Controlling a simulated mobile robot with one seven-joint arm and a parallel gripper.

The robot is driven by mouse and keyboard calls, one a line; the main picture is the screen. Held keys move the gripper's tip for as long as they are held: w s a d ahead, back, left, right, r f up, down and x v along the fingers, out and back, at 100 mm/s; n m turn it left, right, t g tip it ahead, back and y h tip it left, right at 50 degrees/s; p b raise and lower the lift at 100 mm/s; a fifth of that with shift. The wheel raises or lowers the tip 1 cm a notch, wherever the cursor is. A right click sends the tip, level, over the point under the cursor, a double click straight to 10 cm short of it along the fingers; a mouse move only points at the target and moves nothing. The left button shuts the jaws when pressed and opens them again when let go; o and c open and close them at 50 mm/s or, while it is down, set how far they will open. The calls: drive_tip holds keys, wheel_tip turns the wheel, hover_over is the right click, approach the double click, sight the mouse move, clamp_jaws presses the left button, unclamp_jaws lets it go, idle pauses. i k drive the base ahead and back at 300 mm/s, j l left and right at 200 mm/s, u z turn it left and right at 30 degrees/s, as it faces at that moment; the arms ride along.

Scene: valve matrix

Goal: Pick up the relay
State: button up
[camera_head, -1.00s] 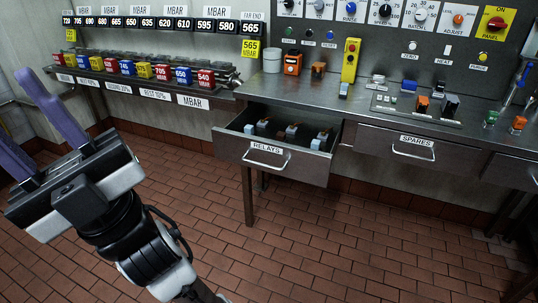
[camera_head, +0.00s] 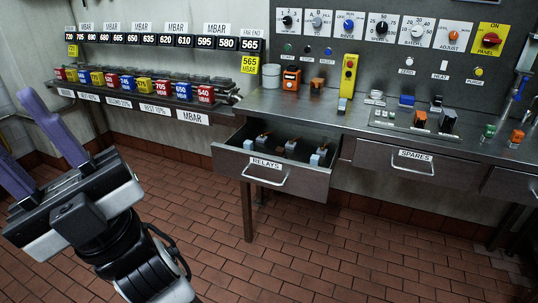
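The relays are small blocks with pale blue ends in an open drawer (camera_head: 262,176) labelled RELAYS. One relay (camera_head: 249,145) is at the drawer's left, one (camera_head: 291,146) in the middle and one (camera_head: 315,159) at the right front. Another block with a pale blue end (camera_head: 343,104) stands on the bench below the yellow control box. My gripper (camera_head: 28,145) is at the far left, well away from the drawer. Its two purple fingers are wide apart with nothing between them.
The steel bench (camera_head: 262,104) runs above the drawer. A shut drawer labelled SPARES (camera_head: 390,150) is to its right. A rack of coloured valve blocks (camera_head: 140,82) is on the left wall. The brick-tiled floor (camera_head: 330,250) in front is clear.

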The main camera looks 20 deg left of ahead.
sight(280, 151)
drive_tip(key=i+j+z, duration=0.25)
drive_tip(key=i, duration=0.25)
drive_tip(key=i+j+z, duration=0.25)
drive_tip(key=i+j, duration=0.15)
drive_tip(key=i, duration=0.1)
